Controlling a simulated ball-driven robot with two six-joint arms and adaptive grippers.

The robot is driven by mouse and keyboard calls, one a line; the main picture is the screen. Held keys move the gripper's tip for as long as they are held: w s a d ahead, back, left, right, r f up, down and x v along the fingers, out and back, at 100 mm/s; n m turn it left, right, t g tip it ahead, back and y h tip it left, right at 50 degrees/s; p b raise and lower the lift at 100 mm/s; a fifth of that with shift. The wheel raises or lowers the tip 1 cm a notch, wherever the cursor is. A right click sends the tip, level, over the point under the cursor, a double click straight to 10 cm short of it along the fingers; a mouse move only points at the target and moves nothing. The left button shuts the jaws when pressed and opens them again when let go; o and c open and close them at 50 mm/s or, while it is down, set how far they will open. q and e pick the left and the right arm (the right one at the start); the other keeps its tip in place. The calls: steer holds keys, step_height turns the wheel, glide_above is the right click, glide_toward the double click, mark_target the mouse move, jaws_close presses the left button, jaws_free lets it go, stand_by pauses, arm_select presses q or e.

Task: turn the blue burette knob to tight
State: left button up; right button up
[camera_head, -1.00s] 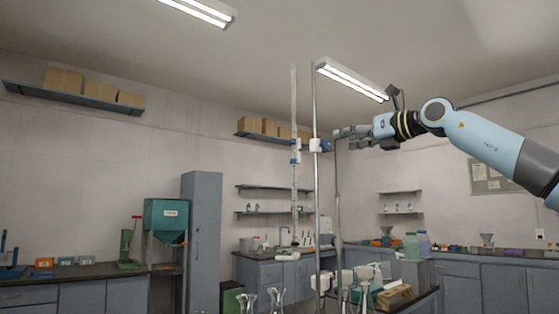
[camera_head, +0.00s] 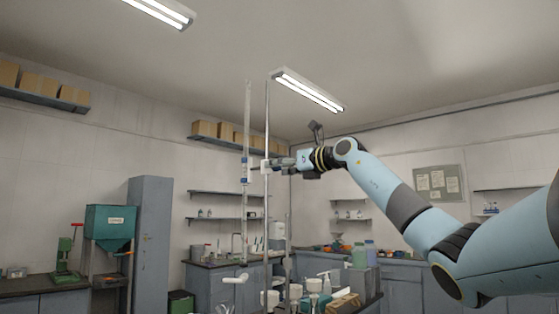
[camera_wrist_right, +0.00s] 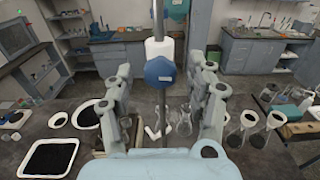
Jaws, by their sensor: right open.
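The blue knob (camera_wrist_right: 159,72) sits on a white clamp (camera_wrist_right: 158,48) on a thin upright rod in the right wrist view. My right gripper (camera_wrist_right: 161,85) is open, with one finger on each side of the knob; I see gaps between the fingers and the knob. In the head view my right gripper (camera_head: 279,163) is level with the white clamp (camera_head: 266,167) and largely hides the knob. The glass burette (camera_head: 247,125) stands upright just left of the rod (camera_head: 267,125). My left gripper is out of view.
Glass flasks (camera_wrist_right: 183,122) and round dishes (camera_wrist_right: 88,115) stand on the dark bench below the gripper. A dark tray (camera_wrist_right: 48,158) lies at the lower left. A teal hopper (camera_head: 110,222) and a tall grey cabinet (camera_head: 150,240) stand far back.

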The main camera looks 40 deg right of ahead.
steer(key=shift+w, duration=0.15)
steer(key=shift+c, duration=0.2)
jaws_close()
